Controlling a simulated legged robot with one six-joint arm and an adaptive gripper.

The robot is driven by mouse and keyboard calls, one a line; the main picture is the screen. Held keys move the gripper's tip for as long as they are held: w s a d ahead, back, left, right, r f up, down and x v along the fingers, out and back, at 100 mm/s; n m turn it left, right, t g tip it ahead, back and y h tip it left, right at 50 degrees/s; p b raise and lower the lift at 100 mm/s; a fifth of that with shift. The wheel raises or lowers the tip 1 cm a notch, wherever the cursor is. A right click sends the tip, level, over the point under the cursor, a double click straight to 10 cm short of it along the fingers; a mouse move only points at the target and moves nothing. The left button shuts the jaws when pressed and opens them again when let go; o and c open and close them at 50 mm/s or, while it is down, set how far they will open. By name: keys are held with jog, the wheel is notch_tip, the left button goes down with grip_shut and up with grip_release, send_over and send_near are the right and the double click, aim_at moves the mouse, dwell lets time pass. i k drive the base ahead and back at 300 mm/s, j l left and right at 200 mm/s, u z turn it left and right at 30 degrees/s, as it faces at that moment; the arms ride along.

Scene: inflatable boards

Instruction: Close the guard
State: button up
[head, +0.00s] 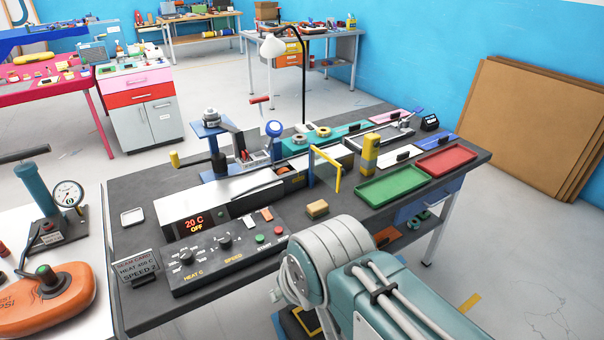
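The machine (215,205) on the dark bench has a long white top and a front control panel (215,250). A yellow bar frame (338,178) stands up at the right end of the machine; it looks like the guard. Its upper bar runs back toward the machine and one leg hangs down at the front. I cannot tell its exact hinge or angle. My teal and grey arm fills the lower right, in front of the bench. My gripper is not visible.
A green tray (392,184) and red tray (445,161) lie on the right of the bench. A yellow post (370,154) and tan block (317,208) stand near the yellow frame. A black lamp (303,75) rises behind.

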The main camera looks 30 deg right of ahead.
aim_at(328, 167)
jog(key=l+u, duration=0.45)
jog(key=u, duration=0.3)
jog(key=l+u, duration=0.35)
jog(key=k+l, duration=0.1)
jog(key=l, duration=0.35)
jog(key=k+l, duration=0.1)
jog(key=l, duration=0.3)
jog(key=k+l, duration=0.1)
jog(key=l, duration=0.35)
jog(key=k+l, duration=0.1)
jog(key=l, duration=0.3)
jog(key=k+l, duration=0.1)
jog(key=l, duration=0.35)
jog(key=k+l, duration=0.1)
jog(key=l, duration=0.3)
jog(key=i+l+u, duration=0.2)
jog(key=i+l, duration=0.05)
jog(key=l, duration=0.1)
